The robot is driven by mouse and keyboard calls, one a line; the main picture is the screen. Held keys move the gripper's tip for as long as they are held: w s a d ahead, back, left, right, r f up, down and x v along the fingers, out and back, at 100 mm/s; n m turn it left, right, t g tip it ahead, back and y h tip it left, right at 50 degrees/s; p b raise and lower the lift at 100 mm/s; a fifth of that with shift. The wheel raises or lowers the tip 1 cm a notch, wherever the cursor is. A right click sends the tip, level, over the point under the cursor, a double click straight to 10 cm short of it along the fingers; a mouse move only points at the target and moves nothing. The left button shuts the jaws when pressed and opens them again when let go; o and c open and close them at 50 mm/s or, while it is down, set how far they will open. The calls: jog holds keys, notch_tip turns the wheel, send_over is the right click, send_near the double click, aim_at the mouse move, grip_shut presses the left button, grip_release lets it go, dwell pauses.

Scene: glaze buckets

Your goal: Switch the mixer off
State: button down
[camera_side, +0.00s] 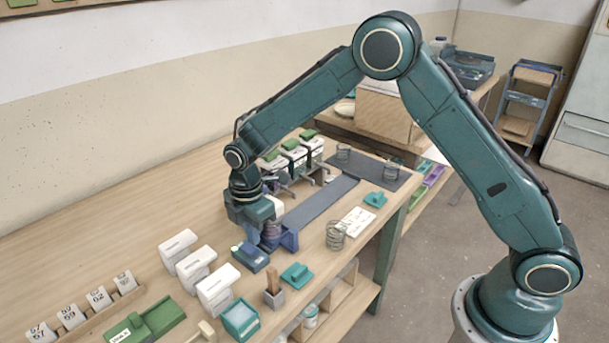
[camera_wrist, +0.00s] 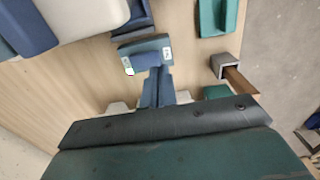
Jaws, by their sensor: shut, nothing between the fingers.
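A small dark blue switch box (camera_side: 252,260) lies on the bench, with a pale green spot at its left end. It also shows in the wrist view (camera_wrist: 146,50), with a small pale mark near each end. The blue mixer (camera_side: 288,239) stands just behind it, partly hidden by my gripper. My gripper (camera_side: 251,236) points down just behind and above the box. In the wrist view my gripper (camera_wrist: 158,72) is shut and empty, its tips by the box's near edge. I cannot tell whether they touch it, or whether the mixer runs.
White tubs (camera_side: 196,268) stand close on the left. A teal block (camera_side: 297,275), a brush holder (camera_side: 274,297) and a wire coil (camera_side: 336,235) lie towards the bench's front edge. Green-lidded containers (camera_side: 296,155) stand behind.

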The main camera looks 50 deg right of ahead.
jog(key=shift+f, duration=1.75)
dwell(0.8)
jog(key=shift+r, duration=3.5)
jog(key=r, duration=0.1)
notch_tip(320, 180, up, 10)
jog(key=f+m+t, duration=0.1)
jog(key=m, duration=0.3)
send_over(255, 251)
jog(key=s+d, duration=0.4)
jog(key=s, duration=0.1)
jog(key=s+d+r+m+t, duration=0.2)
jog(key=s+d+r+m, duration=0.3)
jog(key=s+r, duration=0.3)
jog(key=s+d+r+m+t, duration=0.1)
jog(key=s+m, duration=0.3)
jog(key=s, duration=0.5)
jog(key=s+d+r+m+t, duration=0.1)
jog(key=s+d+m, duration=0.2)
jog(key=s+m, duration=0.2)
jog(key=s, duration=0.3)
jog(key=shift+s+d+r+t, duration=0.15)
jog(key=shift+s+d+t, duration=0.15)
jog(key=shift+s, duration=0.1)
